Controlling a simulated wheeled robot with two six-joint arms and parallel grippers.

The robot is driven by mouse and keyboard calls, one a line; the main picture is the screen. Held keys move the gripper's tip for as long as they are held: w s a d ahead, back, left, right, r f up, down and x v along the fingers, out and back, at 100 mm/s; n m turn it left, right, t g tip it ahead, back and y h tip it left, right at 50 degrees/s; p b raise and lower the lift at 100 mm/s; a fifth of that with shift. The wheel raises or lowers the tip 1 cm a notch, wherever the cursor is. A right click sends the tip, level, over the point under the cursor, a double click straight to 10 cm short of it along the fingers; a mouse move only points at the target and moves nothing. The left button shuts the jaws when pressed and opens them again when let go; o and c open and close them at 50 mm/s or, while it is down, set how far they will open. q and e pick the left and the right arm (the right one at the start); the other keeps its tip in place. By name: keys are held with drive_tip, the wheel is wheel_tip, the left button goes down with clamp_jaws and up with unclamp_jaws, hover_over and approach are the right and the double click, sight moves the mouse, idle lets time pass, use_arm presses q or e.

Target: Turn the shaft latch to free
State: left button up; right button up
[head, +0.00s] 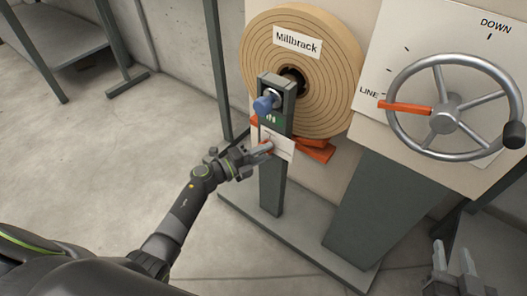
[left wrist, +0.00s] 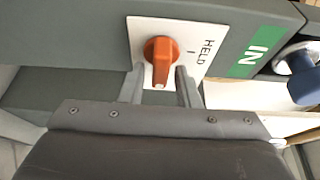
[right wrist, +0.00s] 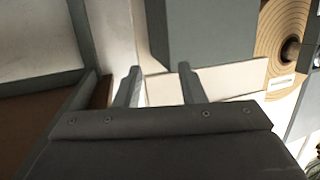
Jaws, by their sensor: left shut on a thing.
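The shaft latch is an orange knob (left wrist: 161,60) on a white plate (left wrist: 145,27) lettered HELD. Its narrow end, with a pale mark, points toward my gripper in the left wrist view, while the HELD tick is to the knob's right. In the head view the white plate (head: 281,146) is on the grey post, below the roll. My left gripper (head: 262,150) is shut on the knob, one finger on each side; it also shows in the left wrist view (left wrist: 160,75). My right gripper (head: 455,256) is open and empty at the lower right.
A roll labelled Millbrack (head: 330,75) is on a shaft behind the post (head: 272,185). A blue knob (head: 264,104) sits above the latch, beside a green IN label (left wrist: 254,52). A handwheel (head: 400,75) with an orange pointer (head: 405,108) is at the right. Open floor lies left.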

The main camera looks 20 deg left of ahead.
drive_tip(key=shift+f, duration=0.1)
use_arm(q)
drive_tip(key=o, duration=0.6)
drive_tip(key=shift+a, duration=0.1)
drive_tip(key=shift+o, duration=0.2)
